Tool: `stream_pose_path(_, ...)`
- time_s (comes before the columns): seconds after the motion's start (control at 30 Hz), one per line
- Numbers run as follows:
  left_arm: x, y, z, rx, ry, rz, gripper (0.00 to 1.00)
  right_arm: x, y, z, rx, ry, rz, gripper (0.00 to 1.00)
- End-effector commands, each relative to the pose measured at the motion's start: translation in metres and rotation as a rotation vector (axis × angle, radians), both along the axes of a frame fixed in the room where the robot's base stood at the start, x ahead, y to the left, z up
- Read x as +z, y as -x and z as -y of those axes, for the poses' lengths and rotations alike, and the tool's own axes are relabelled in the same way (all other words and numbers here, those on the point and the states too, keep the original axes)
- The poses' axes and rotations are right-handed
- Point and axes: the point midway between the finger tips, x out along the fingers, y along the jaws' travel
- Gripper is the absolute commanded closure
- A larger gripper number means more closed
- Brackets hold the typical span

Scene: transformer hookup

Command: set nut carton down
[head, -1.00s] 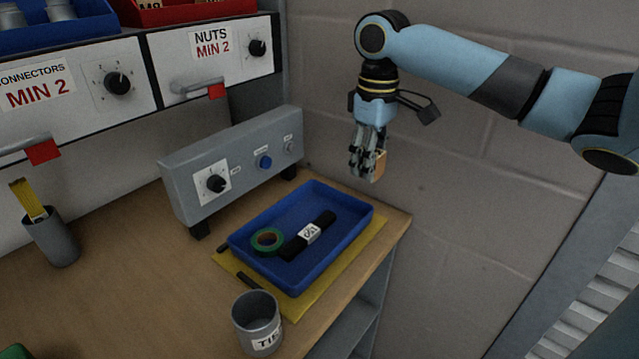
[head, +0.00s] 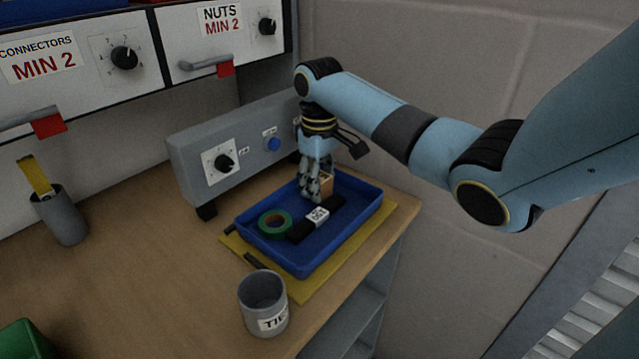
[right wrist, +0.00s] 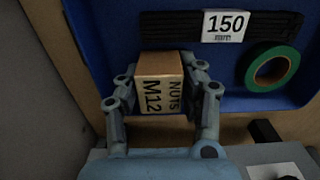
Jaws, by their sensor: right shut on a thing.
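My right gripper (head: 316,190) points down over the back part of the blue tray (head: 312,266). It is shut on the nut carton (head: 326,183), a small tan box. In the right wrist view the carton (right wrist: 160,90) reads "M12 NUTS" and sits between the two fingers of the gripper (right wrist: 162,98). The carton is beside the black bundle with the white "150 mm" label (right wrist: 226,25). Whether the carton touches the tray floor I cannot tell. My left gripper is not in view.
A green tape roll (head: 275,223) lies in the tray's left part. The tray rests on a yellow mat (head: 304,290). A grey control box (head: 230,150) stands close behind, and a grey "TIE" cup (head: 263,303) in front.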

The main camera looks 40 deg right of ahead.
Motion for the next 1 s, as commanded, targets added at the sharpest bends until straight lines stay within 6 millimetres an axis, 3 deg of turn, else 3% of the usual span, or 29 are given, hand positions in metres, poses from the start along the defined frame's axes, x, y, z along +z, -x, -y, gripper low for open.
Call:
stream_pose_path(0.33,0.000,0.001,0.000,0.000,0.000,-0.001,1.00,-0.003,0.000,0.000,0.000,0.001,0.001,1.00)
stream_pose_path(0.37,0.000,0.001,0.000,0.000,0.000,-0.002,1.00,-0.003,0.000,0.000,0.000,0.001,0.001,0.59)
stream_pose_path(0.53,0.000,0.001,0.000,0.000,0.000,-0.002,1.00,-0.003,0.000,0.001,0.000,0.001,0.001,0.39)
stream_pose_path(0.83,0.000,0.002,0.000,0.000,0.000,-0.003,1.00,0.000,0.000,0.001,0.000,0.001,0.002,0.39)
stream_pose_path(1.0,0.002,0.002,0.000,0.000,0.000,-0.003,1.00,0.024,-0.001,0.001,0.001,0.004,0.005,0.39)
